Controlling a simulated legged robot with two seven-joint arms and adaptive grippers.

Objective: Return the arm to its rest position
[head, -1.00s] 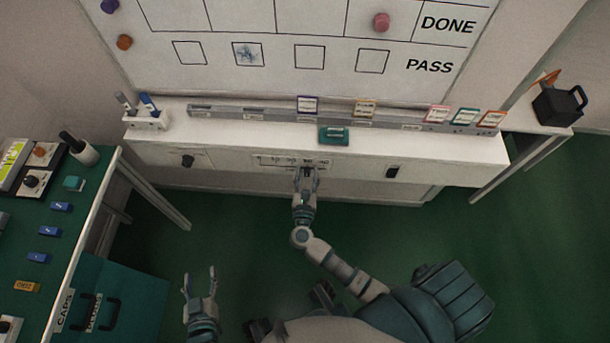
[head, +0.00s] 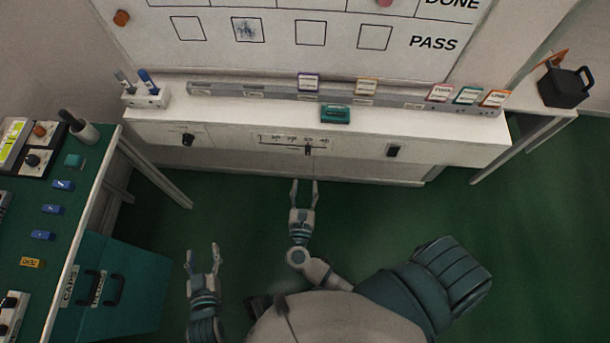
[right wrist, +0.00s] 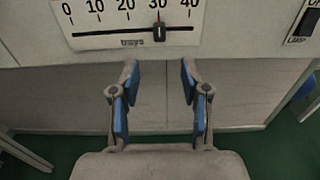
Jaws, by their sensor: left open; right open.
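My right gripper (head: 304,194) is open and empty in front of the white bench, below the slider scale (head: 295,141), and apart from it. In the right wrist view its two blue-padded fingers (right wrist: 158,95) are spread with nothing between them. The slider's dark knob (right wrist: 159,32) stands at about 30 on the 0 to 40 scale marked "trays". My left gripper (head: 202,255) is open and empty, low over the green floor, right of the teal drawer unit.
The white bench (head: 430,137) runs along the wall with a card rail (head: 230,91), a teal block (head: 335,114) and two switches. A green-topped table (head: 85,200) with several blue blocks is on the left. A black can (head: 565,86) stands at right. Green floor is free between.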

